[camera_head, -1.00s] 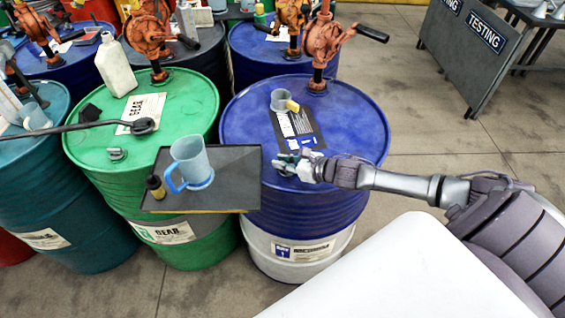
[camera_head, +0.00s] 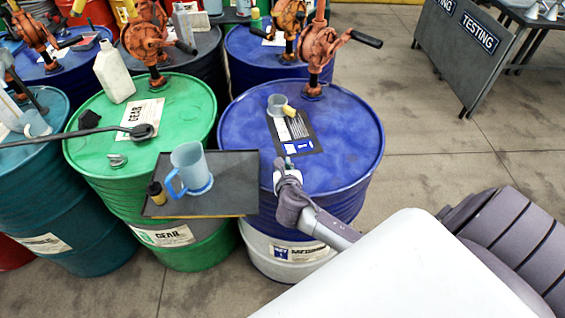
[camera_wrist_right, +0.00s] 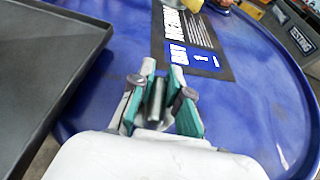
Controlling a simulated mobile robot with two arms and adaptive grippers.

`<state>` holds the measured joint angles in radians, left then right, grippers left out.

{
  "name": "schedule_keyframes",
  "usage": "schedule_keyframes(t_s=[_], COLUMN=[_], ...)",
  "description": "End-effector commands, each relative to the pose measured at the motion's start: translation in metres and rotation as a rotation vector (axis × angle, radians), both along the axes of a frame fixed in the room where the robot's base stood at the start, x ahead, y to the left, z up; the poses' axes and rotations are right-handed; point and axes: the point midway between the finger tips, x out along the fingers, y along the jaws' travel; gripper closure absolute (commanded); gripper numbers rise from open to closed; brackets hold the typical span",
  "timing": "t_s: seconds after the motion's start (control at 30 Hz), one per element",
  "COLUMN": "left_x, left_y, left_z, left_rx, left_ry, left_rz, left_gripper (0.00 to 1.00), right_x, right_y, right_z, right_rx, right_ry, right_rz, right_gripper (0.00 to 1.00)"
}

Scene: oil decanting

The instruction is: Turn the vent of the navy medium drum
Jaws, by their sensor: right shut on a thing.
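My right gripper (camera_head: 285,165) is low over the near part of the lid. In the right wrist view, its teal fingers (camera_wrist_right: 168,88) are shut on a small grey metal vent (camera_wrist_right: 157,100) standing up from the lid. In the head view the vent is mostly hidden by the gripper. My left gripper is not in view.
A dark tray (camera_head: 228,168) with a blue jug (camera_head: 190,165) and small bottle (camera_head: 156,192) is close left of my right gripper. An orange pump (camera_head: 320,48), a cup (camera_head: 277,104) and a yellow-topped item stand farther back on the lid. A green drum (camera_head: 190,100) is left.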

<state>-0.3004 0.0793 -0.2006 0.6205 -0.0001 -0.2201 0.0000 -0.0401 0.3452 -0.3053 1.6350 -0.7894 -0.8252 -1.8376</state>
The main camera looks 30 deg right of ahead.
Motion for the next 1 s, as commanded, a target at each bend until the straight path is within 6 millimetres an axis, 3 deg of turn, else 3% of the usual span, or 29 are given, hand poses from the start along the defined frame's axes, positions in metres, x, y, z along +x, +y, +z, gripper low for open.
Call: schedule_keyframes(t_s=[0.5,1.0], left_x=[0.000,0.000], left_y=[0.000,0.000], left_z=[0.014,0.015], left_rx=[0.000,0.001], left_ry=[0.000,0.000], left_rz=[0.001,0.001], left_gripper=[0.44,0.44], right_x=[-0.002,-0.003], right_y=[-0.004,-0.006], right_z=[0.001,0.000], right_rx=[-0.002,-0.002], right_ry=[0.001,0.001], right_rz=[-0.340,-0.401], right_gripper=[1.00,1.00])
